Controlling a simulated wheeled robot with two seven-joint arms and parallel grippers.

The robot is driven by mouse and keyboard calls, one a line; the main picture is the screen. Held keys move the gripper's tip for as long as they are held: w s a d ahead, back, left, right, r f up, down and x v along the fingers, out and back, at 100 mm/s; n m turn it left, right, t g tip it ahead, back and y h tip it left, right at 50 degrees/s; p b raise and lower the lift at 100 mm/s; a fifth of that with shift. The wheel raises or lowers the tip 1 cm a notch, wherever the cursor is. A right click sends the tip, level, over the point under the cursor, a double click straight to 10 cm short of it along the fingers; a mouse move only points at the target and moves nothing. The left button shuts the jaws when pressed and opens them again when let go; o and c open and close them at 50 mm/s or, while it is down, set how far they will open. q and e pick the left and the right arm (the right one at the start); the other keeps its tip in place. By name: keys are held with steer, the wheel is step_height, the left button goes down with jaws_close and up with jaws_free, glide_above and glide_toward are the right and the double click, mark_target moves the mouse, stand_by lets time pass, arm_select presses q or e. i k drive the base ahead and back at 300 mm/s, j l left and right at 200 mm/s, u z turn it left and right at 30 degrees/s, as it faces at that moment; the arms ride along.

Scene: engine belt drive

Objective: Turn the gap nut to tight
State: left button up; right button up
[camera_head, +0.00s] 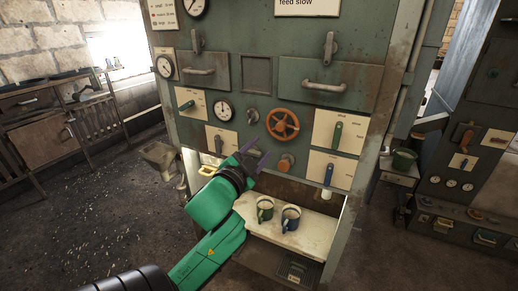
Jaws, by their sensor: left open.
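My left gripper (257,153), at the end of a green arm, is open with its purple fingers in front of the green machine panel (256,45). An orange-brown round knob (286,163) sits on the panel just right of the fingers, with a visible gap between them. A small dark fitting (252,117) is above the fingers, left of the orange handwheel (282,124). I cannot tell which of these is the gap nut. My arm hides part of the lower panel. My right gripper is not in view.
Two mugs, one green (265,209) and one blue (291,217), stand on the pale shelf (318,229) below. Lever plates (340,133) flank the panel, and drawer handles stick out above. Open floor lies at the left before the workbench (45,144).

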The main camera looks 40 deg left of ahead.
mark_target(251, 115)
steer(key=u, duration=1.5)
